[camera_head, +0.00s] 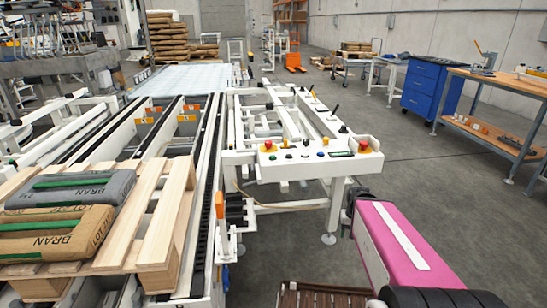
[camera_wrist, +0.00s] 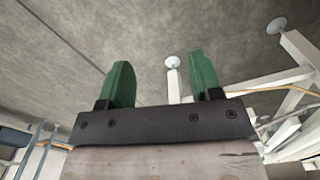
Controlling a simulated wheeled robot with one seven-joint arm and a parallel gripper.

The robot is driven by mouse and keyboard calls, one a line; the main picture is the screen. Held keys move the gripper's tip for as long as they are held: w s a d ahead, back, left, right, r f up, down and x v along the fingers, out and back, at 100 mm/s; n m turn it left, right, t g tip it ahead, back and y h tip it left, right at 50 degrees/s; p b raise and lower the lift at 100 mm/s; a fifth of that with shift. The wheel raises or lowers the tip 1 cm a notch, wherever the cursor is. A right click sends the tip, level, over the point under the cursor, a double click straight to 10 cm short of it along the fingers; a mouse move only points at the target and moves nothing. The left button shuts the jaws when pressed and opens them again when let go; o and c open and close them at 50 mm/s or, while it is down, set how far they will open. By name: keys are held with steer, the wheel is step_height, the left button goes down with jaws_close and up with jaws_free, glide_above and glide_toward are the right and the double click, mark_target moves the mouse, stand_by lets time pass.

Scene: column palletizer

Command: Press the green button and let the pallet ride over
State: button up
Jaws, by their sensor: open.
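The white control panel (camera_head: 300,163) stands in the middle of the head view with several small coloured buttons and knobs on it. The wooden pallet (camera_head: 160,215) sits on the conveyor (camera_head: 205,190) at the left, carrying grey and brown bags (camera_head: 60,220) marked BRAN. My gripper (camera_wrist: 158,66) shows two green fingers standing apart with nothing between them in the wrist view. Floor and white frame legs lie beyond the fingers; no button shows there. My pink arm is to the right of the panel in the head view.
A blue cabinet (camera_head: 430,87) and a wooden workbench (camera_head: 500,80) stand at the right. The grey floor between panel and cabinet is clear.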

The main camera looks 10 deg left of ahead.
jaws_close()
stand_by(1.9)
